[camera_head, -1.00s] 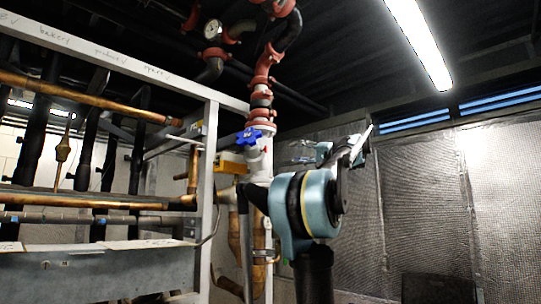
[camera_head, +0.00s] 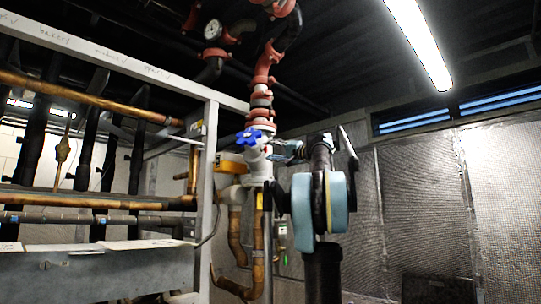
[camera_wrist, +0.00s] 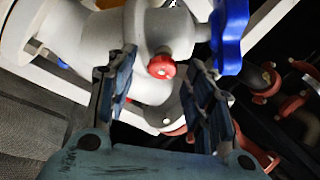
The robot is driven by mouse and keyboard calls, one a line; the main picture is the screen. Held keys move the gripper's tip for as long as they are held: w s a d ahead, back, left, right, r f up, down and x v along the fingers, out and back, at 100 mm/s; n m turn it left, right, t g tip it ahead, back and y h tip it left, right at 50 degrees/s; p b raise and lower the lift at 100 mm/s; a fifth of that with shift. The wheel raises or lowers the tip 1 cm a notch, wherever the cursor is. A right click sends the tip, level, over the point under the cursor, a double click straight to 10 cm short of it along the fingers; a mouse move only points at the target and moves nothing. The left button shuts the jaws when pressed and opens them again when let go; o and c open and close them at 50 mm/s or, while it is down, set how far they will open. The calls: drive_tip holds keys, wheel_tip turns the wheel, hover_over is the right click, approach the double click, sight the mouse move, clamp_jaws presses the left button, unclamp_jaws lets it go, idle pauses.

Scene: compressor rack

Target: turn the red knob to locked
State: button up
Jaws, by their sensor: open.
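The red knob (camera_wrist: 162,67) is a small round cap on the side of a pale grey valve body (camera_wrist: 108,32) in the wrist view. My gripper (camera_wrist: 161,62) is open, with one finger to the left of the knob and one to the right. I see no clear contact between fingers and knob. In the head view my gripper (camera_head: 287,150) is at the right side of the white valve body (camera_head: 257,168); I cannot make out the red knob there. I cannot read any locked mark.
A blue handwheel (camera_head: 250,137) sits on the valve, and shows close beyond my right finger in the wrist view (camera_wrist: 230,35). Red pipe couplings (camera_head: 262,100) rise above. A grey rack post (camera_head: 208,190) stands at the left. Open room lies to the right.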

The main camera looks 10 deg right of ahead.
drive_tip(key=shift+w+a+r, duration=0.1)
drive_tip(key=shift+w+a, duration=0.3)
drive_tip(key=c, duration=1.1)
drive_tip(key=shift+o, duration=0.2)
